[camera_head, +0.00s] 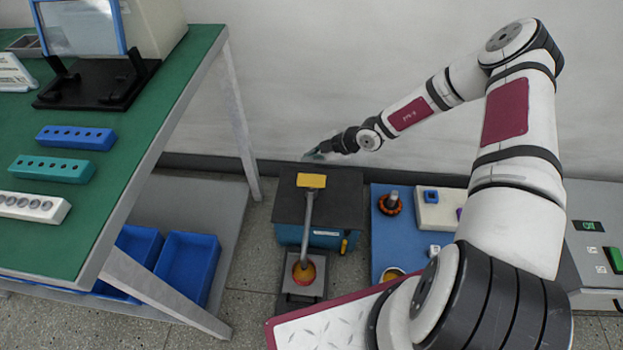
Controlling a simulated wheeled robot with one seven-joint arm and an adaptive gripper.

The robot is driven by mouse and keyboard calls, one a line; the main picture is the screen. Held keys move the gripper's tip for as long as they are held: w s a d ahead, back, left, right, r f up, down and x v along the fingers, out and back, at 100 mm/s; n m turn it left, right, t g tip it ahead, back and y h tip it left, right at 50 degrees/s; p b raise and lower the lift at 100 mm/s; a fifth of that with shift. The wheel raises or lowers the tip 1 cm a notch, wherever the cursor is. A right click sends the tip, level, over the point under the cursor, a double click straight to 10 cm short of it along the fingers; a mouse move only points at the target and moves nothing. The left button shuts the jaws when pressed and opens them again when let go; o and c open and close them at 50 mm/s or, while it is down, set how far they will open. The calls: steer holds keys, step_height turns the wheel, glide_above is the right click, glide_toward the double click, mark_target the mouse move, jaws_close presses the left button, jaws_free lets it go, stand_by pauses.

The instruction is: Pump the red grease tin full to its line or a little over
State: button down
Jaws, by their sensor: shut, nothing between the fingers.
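The red grease tin (297,279) stands on a small grey plate (290,291) in front of the pump unit. Yellow-orange shows inside it, but its line and the exact level are too small to tell. The pump unit (340,205) is a dark-topped box with a teal front. A grey bar (308,220) runs from a yellow pad (311,181) at its top down over the tin. My gripper (312,156) is shut and empty, above and beyond the yellow pad near the wall, apart from the pad in the picture.
A green-topped bench (110,210) with several socket blocks stands at left, blue bins (187,262) below it. A blue board (385,235) right of the pump holds an orange-ringed part (390,203) and a white block (437,212). My arm hides some of the right side.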

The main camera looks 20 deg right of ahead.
steer(key=b, duration=0.7)
glide_above(310, 181)
step_height(310, 181, down, 6)
steer(key=shift+s+d+f, duration=0.1)
steer(key=shift+d+f, duration=0.05)
steer(key=shift+f, duration=0.05)
steer(key=shift+f+b, duration=0.5)
steer(key=shift+f, duration=0.65)
steer(key=shift+f, duration=0.2)
steer(key=shift+f, duration=0.25)
steer(key=shift+f+b, duration=0.35)
steer(key=shift+f, duration=1.25)
stand_by(1.6)
steer(key=shift+r, duration=0.1)
steer(key=shift+r+p, duration=1.95)
steer(key=shift+p, duration=0.05)
